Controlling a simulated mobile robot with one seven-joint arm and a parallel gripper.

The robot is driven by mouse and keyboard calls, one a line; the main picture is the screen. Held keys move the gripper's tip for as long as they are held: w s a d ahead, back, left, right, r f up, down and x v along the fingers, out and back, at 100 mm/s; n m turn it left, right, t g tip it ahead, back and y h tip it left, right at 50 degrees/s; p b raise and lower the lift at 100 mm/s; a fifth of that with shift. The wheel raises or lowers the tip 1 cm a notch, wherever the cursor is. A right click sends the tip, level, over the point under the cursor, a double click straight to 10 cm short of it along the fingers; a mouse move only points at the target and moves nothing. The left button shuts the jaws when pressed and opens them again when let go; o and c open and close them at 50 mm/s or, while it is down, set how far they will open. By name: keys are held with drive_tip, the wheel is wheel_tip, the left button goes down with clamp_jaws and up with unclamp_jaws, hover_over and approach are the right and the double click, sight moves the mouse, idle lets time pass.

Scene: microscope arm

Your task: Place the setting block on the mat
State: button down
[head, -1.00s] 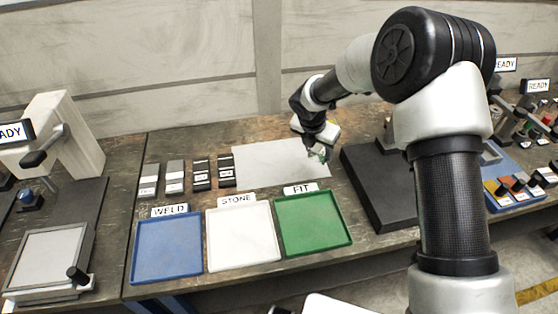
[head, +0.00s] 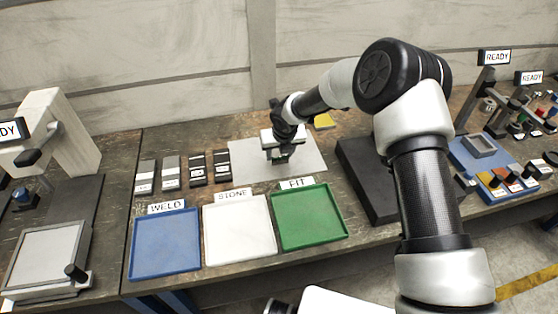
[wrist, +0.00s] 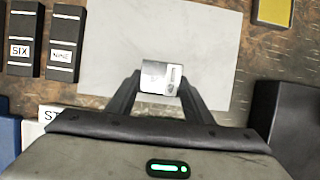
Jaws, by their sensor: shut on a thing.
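My gripper (head: 280,158) is over the white mat (head: 304,160), around its middle in the head view. In the wrist view, my gripper (wrist: 160,82) is shut on the setting block (wrist: 160,70), a small silvery block with a dark mark on its top face. One finger is on each side of it. The mat (wrist: 110,35) lies flat behind and below the block. In the head view the block is mostly hidden by my gripper. I cannot tell whether its underside touches the mat.
Several labelled blocks (head: 197,168) stand left of the mat. Blue WELD (head: 167,245), white STONE (head: 238,232) and green FIT (head: 310,220) trays lie in front. A black stand base (head: 365,180) is to the right. A yellow pad (head: 323,121) lies behind the mat.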

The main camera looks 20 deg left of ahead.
sight(279, 161)
drive_tip(key=shift+a+f, duration=0.1)
drive_tip(key=shift+f, duration=1.7)
drive_tip(key=shift+f, duration=0.2)
drive_tip(key=c, duration=0.9)
unclamp_jaws()
